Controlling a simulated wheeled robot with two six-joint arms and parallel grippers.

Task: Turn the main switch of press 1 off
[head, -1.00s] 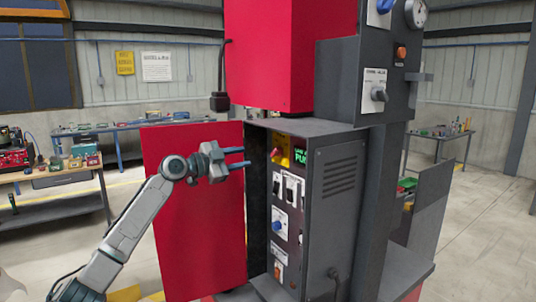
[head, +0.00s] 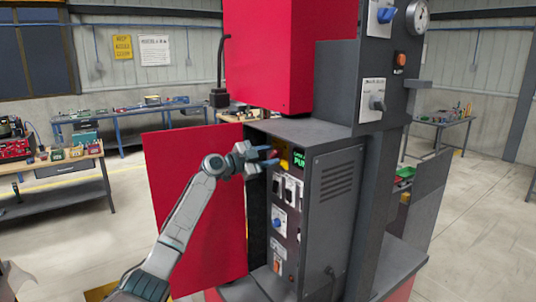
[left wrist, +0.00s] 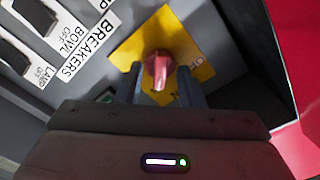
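The main switch is a red handle (left wrist: 158,68) on a yellow plate (left wrist: 178,36). In the wrist view the handle stands out from the plate, near the fingertips; part of the plate's lettering is hidden. In the head view the yellow plate (head: 284,166) is at the top of the grey cabinet's (head: 318,134) control panel, partly behind my gripper. My left gripper (head: 274,158) points at the switch. In the wrist view its two fingers (left wrist: 158,88) are apart, one on each side of the handle; contact cannot be told. My right gripper is not in view.
Breaker switches (left wrist: 35,15) sit beside the plate. A green display (head: 299,158) and a blue knob (head: 279,221) are on the panel. An open red door (head: 195,215) stands left of the cabinet, behind my left arm. A red housing (head: 285,60) is above.

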